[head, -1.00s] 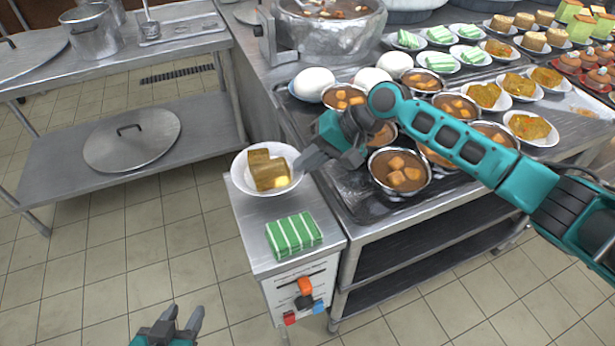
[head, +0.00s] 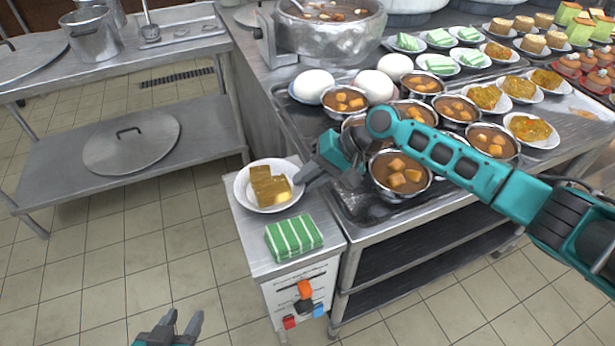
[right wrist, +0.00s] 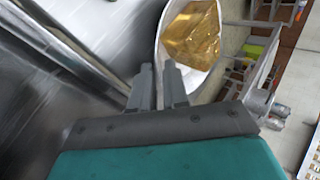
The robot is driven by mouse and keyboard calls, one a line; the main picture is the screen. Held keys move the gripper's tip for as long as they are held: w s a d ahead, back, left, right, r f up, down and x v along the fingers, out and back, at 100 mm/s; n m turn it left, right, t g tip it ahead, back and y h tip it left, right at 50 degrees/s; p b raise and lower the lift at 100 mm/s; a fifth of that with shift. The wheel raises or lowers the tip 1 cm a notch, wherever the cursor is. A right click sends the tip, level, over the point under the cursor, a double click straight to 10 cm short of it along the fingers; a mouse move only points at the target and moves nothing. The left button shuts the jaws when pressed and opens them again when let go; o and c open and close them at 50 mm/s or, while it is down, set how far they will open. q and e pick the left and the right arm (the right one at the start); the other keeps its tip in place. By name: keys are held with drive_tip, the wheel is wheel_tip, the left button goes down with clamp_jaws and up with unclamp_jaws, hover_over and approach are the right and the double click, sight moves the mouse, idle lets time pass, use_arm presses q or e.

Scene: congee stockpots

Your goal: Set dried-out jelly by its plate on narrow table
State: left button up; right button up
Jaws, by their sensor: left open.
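The jelly (head: 268,187) is a golden-brown, stepped block on a white plate (head: 245,196). The plate is at the back end of the narrow table (head: 262,262), level or nearly so; I cannot tell whether it touches the top. My right gripper (head: 308,178) is shut on the plate's right rim. In the right wrist view the fingers (right wrist: 158,85) straddle the rim of the plate (right wrist: 160,45), with the amber jelly (right wrist: 190,32) inside it. My left gripper (head: 184,324) is open and empty, low over the floor in front.
A green-and-white striped block (head: 294,237) lies on the narrow table in front of the plate. The steel counter (head: 370,212) to the right is crowded with bowls of brown soup (head: 400,175) and plated food.

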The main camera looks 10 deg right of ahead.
drive_tip(key=v, duration=1.1)
drive_tip(key=shift+d+r+p, duration=0.25)
drive_tip(key=shift+p, duration=0.2)
drive_tip(key=shift+s, duration=0.1)
